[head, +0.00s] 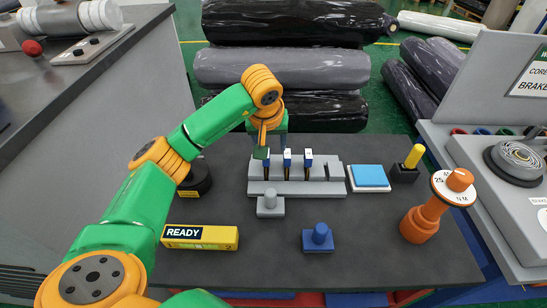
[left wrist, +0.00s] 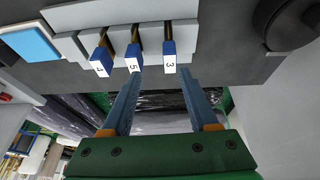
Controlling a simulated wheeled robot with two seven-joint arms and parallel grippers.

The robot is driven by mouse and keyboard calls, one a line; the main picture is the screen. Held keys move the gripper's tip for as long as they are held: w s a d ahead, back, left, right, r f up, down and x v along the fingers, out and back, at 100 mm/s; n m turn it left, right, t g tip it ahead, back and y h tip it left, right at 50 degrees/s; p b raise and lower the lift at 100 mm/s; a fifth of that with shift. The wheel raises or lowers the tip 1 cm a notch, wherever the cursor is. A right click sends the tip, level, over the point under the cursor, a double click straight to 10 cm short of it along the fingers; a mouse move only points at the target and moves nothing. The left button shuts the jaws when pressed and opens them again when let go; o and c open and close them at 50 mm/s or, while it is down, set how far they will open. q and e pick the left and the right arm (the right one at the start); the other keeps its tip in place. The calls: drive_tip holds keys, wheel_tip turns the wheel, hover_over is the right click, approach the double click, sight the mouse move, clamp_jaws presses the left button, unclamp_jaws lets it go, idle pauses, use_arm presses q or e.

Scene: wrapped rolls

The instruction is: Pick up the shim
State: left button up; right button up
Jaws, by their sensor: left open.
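Several thin shims with blue, white-labelled ends stand in slots of a grey rack on the dark table. The leftmost in the head view is largely covered by my gripper; the middle shim (head: 287,158) and right shim (head: 308,159) show clearly. In the left wrist view they read as the "3" shim (left wrist: 169,55), the "5" shim (left wrist: 134,58) and a third shim (left wrist: 102,62) with an unclear number. My left gripper (head: 262,150) is over the leftmost slot; in the wrist view its fingers (left wrist: 162,76) are open, with the "3" shim just beyond the gap between their tips. My right gripper is out of view.
The grey rack (head: 325,188) has an empty-looking slot at right. A grey knobbed block (head: 270,206), blue knobbed block (head: 318,239) and yellow READY box (head: 200,237) are in front. A blue pad (head: 369,176) and an orange dial post (head: 430,213) stand right.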

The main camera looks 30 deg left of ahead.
sight(266, 165)
use_arm(q)
drive_tip(key=shift+s+a+r+y, duration=0.15)
drive_tip(key=shift+s+a+y, duration=0.15)
drive_tip(key=shift+a, duration=0.35)
drive_tip(key=p+x, duration=0.2)
drive_tip(key=x, duration=0.1)
drive_tip(key=shift+s+d+f+p, duration=0.15)
drive_tip(key=shift+f+p, duration=0.2)
drive_tip(key=shift+p, duration=0.05)
drive_tip(key=x, duration=0.3)
drive_tip(key=shift+r, duration=0.1)
drive_tip(key=c, duration=0.6)
clamp_jaws()
